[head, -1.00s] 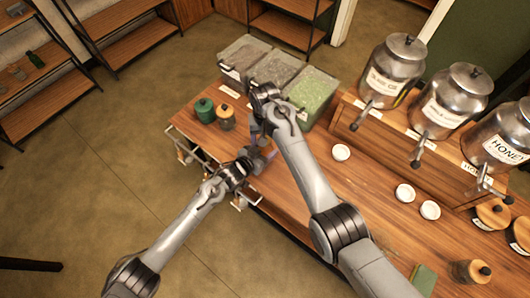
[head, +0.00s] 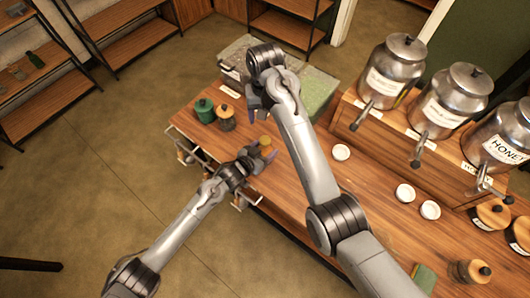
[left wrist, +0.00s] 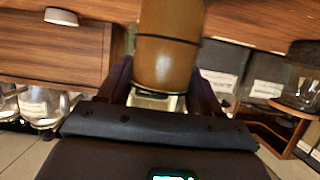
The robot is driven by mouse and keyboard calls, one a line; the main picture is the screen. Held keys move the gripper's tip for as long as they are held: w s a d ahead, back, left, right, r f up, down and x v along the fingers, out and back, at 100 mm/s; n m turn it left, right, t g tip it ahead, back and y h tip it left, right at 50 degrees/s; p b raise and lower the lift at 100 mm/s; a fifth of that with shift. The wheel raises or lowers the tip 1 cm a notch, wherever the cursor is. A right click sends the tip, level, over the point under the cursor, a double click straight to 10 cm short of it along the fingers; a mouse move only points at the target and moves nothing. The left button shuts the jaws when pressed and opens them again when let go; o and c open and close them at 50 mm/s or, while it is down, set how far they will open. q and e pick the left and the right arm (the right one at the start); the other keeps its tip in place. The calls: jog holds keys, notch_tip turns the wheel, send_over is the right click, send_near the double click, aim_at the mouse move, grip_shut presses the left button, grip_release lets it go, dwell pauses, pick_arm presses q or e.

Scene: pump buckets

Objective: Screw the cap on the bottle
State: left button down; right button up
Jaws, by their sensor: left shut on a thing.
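My left gripper (head: 262,157) is shut on the bottle at the front left part of the table. In the left wrist view, the bottle's clear glass (left wrist: 157,101) shows between the fingers. A brown cylinder with a thin dark line, which looks like the cap (left wrist: 168,55), is in line with the glass. In the head view the small brown cap (head: 265,141) shows just above the left gripper. I cannot tell whether it is tight. My right gripper (head: 258,105) is above and behind the bottle, apart from it, with its fingertips partly hidden by its own arm.
A green jar (head: 204,110) and a brown-topped jar (head: 227,118) stand close behind the left gripper. Bins (head: 318,90) stand at the back. Metal dispensers (head: 438,108) fill a raised wooden stand at right. Small white cups (head: 341,152) sit on the table; its middle is mostly clear.

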pick_arm(q)
jog(key=shift+s+a+f, duration=0.15)
jog(key=shift+f, duration=0.3)
jog(key=c, duration=0.6)
grip_release()
jog(key=o, duration=0.5)
jog(key=shift+r, duration=0.1)
jog(key=shift+c, duration=0.2)
jog(key=shift+r, duration=0.15)
jog(key=v, duration=1)
jog(key=shift+s+a+r+p, duration=0.1)
jog(key=shift+s+r+p, duration=0.15)
jog(key=shift+p, duration=0.15)
